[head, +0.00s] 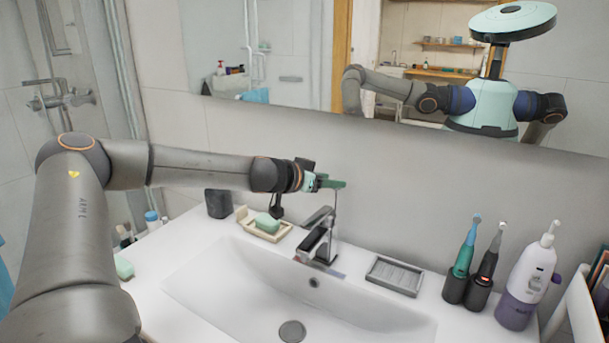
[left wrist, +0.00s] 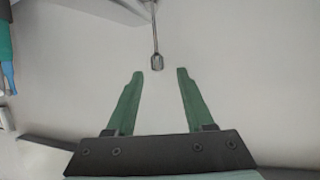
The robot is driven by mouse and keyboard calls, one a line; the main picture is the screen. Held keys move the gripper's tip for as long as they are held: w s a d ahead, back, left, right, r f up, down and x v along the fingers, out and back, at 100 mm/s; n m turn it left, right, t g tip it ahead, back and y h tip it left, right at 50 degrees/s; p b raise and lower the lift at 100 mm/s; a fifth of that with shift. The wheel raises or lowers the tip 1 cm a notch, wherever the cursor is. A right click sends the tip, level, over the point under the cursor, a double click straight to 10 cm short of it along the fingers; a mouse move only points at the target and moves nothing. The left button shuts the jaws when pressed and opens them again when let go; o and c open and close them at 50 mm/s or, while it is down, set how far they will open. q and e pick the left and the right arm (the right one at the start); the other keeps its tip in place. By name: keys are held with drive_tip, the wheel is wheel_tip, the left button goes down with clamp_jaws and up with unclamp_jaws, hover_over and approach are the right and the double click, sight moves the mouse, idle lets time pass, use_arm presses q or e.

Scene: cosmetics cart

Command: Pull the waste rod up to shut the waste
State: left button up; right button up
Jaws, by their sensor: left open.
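The waste rod (head: 336,208) is a thin upright rod behind the chrome faucet (head: 318,238) on the white washbasin (head: 215,275). In the left wrist view its small ridged knob (left wrist: 157,62) points toward my gripper. My left gripper (head: 336,184) is at the height of the rod's top in the head view. It also shows in the left wrist view (left wrist: 160,74), open and empty, with the knob just beyond and roughly between its green fingertips. I see no contact. The drain plug (head: 292,331) is at the bottom of the basin. My right gripper is not in view.
A soap dish (head: 262,229) with green soap and a dark cup (head: 219,204) stand left of the faucet. A grey tray (head: 394,276), two electric toothbrushes (head: 465,250) and a white-purple bottle (head: 526,280) stand right. A mirror (head: 300,60) hangs behind.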

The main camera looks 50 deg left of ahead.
use_arm(q)
drive_tip(key=shift+r+p+v, duration=0.2)
drive_tip(key=shift+p+v, duration=0.65)
drive_tip(key=shift+v, duration=0.6)
drive_tip(key=shift+s+d+r+p, duration=0.1)
drive_tip(key=shift+s+p, duration=0.2)
drive_tip(key=shift+s, duration=0.2)
drive_tip(key=b+v, duration=0.2)
drive_tip(key=v, duration=0.5)
drive_tip(key=shift+s, duration=0.1)
